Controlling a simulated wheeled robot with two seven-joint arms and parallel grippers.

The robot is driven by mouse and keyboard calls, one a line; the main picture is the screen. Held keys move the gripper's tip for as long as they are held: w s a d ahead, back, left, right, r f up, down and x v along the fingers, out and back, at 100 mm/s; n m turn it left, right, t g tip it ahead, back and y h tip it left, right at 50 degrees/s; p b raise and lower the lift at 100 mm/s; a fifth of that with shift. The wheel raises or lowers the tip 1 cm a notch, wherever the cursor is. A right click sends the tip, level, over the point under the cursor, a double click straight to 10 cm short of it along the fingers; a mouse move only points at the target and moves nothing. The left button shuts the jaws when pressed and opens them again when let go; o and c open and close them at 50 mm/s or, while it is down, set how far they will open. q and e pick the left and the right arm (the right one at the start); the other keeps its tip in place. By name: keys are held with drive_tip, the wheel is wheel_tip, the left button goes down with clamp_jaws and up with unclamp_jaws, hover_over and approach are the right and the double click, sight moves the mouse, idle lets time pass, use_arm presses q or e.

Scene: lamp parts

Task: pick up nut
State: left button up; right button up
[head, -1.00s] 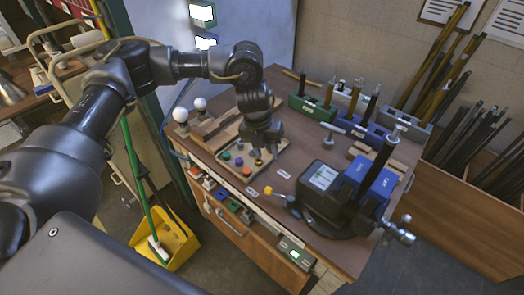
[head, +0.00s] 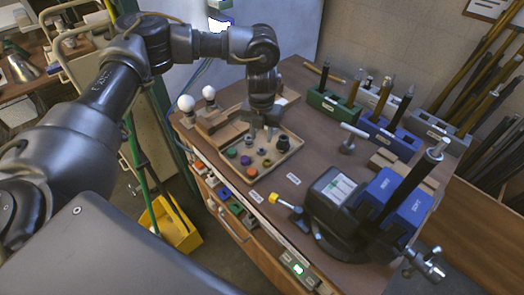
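Several small nuts sit in a shallow wooden tray (head: 284,160) on the workbench. I see a green one (head: 231,153), a purple one (head: 246,160), an orange one (head: 251,172), a grey one (head: 262,151) and a larger black one (head: 283,143). Which of them the task means, I cannot tell. My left gripper (head: 261,135) points down over the far part of the tray, its two fingers apart with nothing visible between them. The black nut is to its right. Whether the fingertips touch anything is unclear. My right gripper is out of view.
A vise (head: 340,205) with a dark upright rod and blue jaws (head: 396,190) stands at the right of the bench. Green (head: 333,108) and blue (head: 391,137) holders stand behind. Two white bulbs (head: 186,103) are left of the tray.

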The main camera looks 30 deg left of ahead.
sight(262, 151)
use_arm(q)
drive_tip(key=shift+s+a+f, duration=0.1)
drive_tip(key=shift+f, duration=0.3)
wheel_tip(262, 151, down, 5)
drive_tip(key=shift+r+p, duration=0.2)
drive_tip(key=shift+p, duration=0.5)
drive_tip(key=shift+d, duration=0.2)
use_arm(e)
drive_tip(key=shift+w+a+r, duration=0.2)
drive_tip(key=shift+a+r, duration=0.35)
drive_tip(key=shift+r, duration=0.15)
use_arm(q)
drive_tip(key=c, duration=0.7)
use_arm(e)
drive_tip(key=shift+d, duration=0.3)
use_arm(q)
drive_tip(key=shift+r, duration=0.15)
